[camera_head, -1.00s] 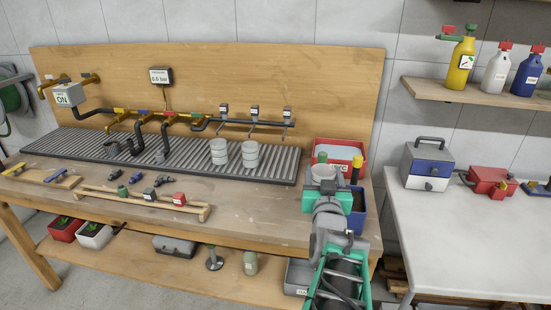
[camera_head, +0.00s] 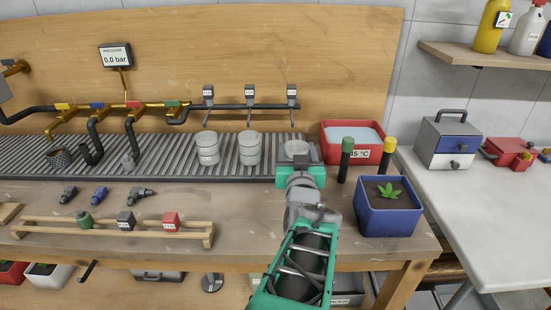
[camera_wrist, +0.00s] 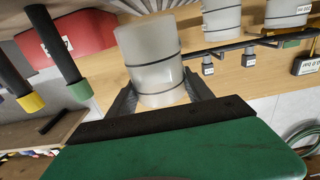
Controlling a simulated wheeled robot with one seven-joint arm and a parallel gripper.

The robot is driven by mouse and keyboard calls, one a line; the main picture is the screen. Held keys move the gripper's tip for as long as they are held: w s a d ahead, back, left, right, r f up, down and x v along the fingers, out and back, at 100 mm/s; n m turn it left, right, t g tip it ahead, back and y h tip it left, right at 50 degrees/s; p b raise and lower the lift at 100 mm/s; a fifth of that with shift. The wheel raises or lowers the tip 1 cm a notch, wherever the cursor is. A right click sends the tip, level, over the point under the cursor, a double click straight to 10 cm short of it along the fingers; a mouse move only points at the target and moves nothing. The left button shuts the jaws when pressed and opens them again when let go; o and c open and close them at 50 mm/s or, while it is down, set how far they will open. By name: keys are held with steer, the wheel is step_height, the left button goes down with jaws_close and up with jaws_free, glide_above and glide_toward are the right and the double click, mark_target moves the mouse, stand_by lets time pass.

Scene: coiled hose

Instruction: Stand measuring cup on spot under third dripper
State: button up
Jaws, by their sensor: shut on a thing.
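My gripper (camera_wrist: 157,95) is shut on a translucent measuring cup (camera_wrist: 152,60) with dark bands, its fingers on either side. In the head view the cup (camera_head: 297,147) appears upright at the right end of the ribbed drain grate (camera_head: 170,158), below the third dripper (camera_head: 292,92). My gripper (camera_head: 298,168) hides its lower part, so I cannot tell whether it touches the grate. Two similar cups stand on the grate, one (camera_head: 207,148) under the first dripper (camera_head: 208,92) and one (camera_head: 249,148) under the second dripper (camera_head: 250,92).
A red tub (camera_head: 340,155) of water is close right of the held cup. A green-capped post (camera_head: 345,165), a yellow-capped post (camera_head: 386,158) and a blue planter (camera_head: 389,215) stand further right. A wooden rack (camera_head: 110,230) with fittings lies in front of the grate.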

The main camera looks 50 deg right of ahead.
mark_target(293, 151)
steer(key=shift+w+f, duration=0.5)
steer(key=shift+f, duration=0.05)
steer(key=shift+w+d, duration=0.2)
steer(key=shift+d, duration=0.2)
steer(key=shift+w+d+f, duration=0.3)
steer(key=shift+w+d, duration=0.2)
steer(key=shift+d, duration=0.05)
steer(key=shift+w+d+f, duration=0.25)
steer(key=shift+w+d, duration=0.25)
steer(key=shift+d, duration=0.05)
steer(key=shift+f+x, duration=0.15)
steer(key=shift+x, duration=1.55)
steer(key=shift+f+x, duration=0.1)
steer(key=shift+x, duration=1.65)
steer(key=shift+d+f, duration=0.1)
steer(key=shift+f, duration=0.15)
steer(key=shift+b, duration=0.45)
steer(key=o, duration=1.6)
